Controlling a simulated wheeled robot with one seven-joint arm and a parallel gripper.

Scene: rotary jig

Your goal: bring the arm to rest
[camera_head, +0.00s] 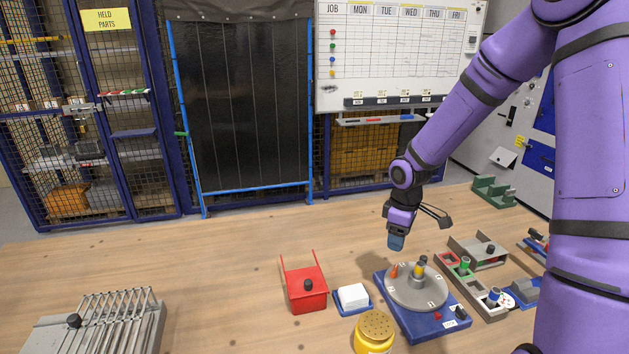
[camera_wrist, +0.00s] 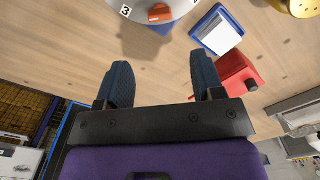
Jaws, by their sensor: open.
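My purple arm (camera_head: 455,130) reaches down from the upper right in the head view. My gripper (camera_head: 396,242) hangs above the table, behind the round grey disc of the rotary jig (camera_head: 416,288). In the wrist view, the two dark blue fingers of my gripper (camera_wrist: 163,82) stand apart with nothing between them but bare table behind. The gripper touches nothing that I can see. The jig's blue base (camera_head: 420,325) sits on the table, and its disc carries an orange piece (camera_head: 392,270) and a grey post with a yellow part (camera_head: 422,262). The disc's edge (camera_wrist: 130,12) shows at the top of the wrist view.
A red holder (camera_head: 308,300), a blue tray with a white block (camera_head: 352,297) and a yellow shaker (camera_head: 375,330) stand left of the jig. A grey rack (camera_head: 100,325) is at the front left. Grey fixtures (camera_head: 478,285) crowd the right. The wooden table (camera_head: 190,265) is clear at back left.

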